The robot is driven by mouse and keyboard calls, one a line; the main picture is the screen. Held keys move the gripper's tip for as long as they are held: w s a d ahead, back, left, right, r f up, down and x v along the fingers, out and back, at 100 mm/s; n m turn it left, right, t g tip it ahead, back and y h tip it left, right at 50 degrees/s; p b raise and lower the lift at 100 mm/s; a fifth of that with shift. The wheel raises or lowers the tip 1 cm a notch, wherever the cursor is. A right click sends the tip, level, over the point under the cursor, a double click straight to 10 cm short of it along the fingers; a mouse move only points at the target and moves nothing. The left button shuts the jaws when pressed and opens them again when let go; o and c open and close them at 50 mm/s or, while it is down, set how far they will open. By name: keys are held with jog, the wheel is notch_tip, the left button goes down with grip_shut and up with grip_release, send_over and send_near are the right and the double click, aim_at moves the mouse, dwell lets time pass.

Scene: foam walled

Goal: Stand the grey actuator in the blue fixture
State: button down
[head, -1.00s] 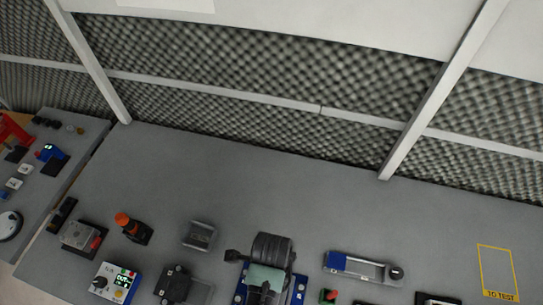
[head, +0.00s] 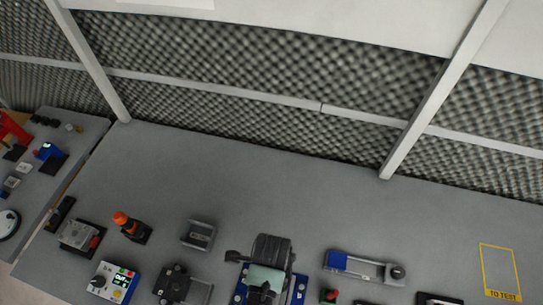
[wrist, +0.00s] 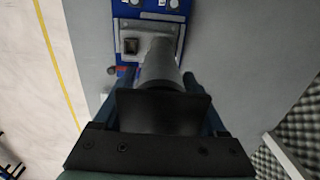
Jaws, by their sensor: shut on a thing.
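In the wrist view the grey actuator (wrist: 160,62) is a smooth grey cylinder between the two fingers of my gripper (wrist: 150,77). My gripper is shut on it. The blue fixture (wrist: 125,10) lies just beyond the actuator, with a grey plate and a dark square opening on it. The actuator overlaps the plate in this view, and I cannot tell whether it touches it. In the head view the blue fixture (head: 301,287) shows at the lower edge, partly behind my arm. My arm hides the actuator and fingertips there.
Left of the arm stand a grey bracket (head: 198,235), a black stand (head: 175,286), an orange-topped device (head: 128,226) and a control box (head: 113,283). A blue and grey instrument (head: 363,267) lies to the right. The back of the table is clear before the foam wall.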

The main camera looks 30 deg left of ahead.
jog(key=shift+f, duration=0.1)
grip_release()
notch_tip(320, 180, up, 13)
jog(key=shift+r, duration=0.1)
dwell(0.3)
dwell(0.5)
